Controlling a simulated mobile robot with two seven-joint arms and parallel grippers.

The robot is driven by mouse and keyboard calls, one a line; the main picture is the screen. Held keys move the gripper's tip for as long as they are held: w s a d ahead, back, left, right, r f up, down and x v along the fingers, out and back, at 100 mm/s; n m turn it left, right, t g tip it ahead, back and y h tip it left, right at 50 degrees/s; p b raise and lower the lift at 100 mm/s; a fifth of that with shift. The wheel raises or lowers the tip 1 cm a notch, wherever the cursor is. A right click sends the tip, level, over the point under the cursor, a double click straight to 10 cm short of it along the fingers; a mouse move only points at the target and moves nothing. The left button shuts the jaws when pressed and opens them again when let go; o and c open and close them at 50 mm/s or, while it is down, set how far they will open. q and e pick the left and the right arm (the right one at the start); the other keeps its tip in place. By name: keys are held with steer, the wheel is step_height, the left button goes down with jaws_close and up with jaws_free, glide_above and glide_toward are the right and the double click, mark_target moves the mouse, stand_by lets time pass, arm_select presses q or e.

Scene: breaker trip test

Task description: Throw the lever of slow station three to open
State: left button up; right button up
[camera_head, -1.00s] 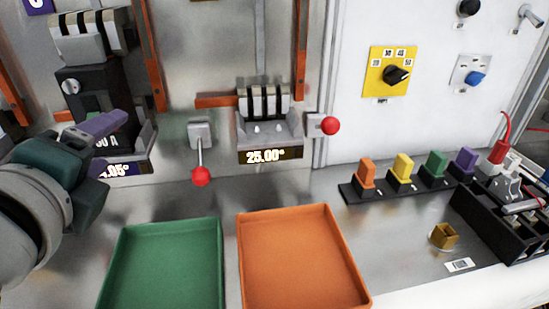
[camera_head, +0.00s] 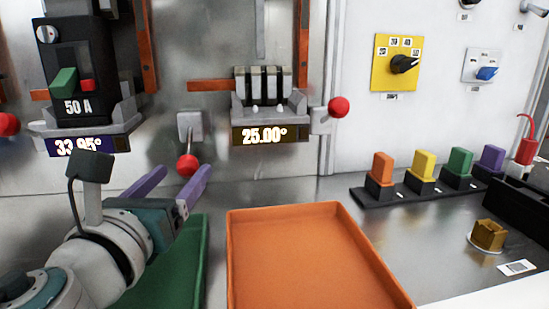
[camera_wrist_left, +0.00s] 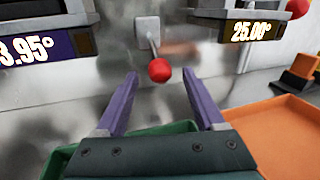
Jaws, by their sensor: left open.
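A lever with a red ball knob (camera_head: 188,165) hangs down from a grey wall plate (camera_head: 190,126), between two breaker stations. The knob also shows in the left wrist view (camera_wrist_left: 159,70). My left gripper (camera_head: 182,178) is open, its purple fingers pointing at the wall. In the left wrist view the knob appears between and just beyond the fingertips (camera_wrist_left: 160,82), with nothing gripped. A second red-knobbed lever (camera_head: 338,107) sticks out right of the display reading 25.00° (camera_head: 265,135). No station number is legible, so I cannot tell which lever is station three's. My right gripper is not in view.
A 50 A breaker (camera_head: 77,70) stands at left above a 33.95° display (camera_head: 88,146). Another red knob (camera_head: 8,124) is at the far left. A green tray (camera_head: 165,270) and an orange tray (camera_head: 300,215) lie below. Coloured blocks (camera_head: 422,165) stand at right.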

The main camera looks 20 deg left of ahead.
mark_target(183, 171)
arm_select(q)
steer(key=shift+x, duration=1.8)
jaws_close()
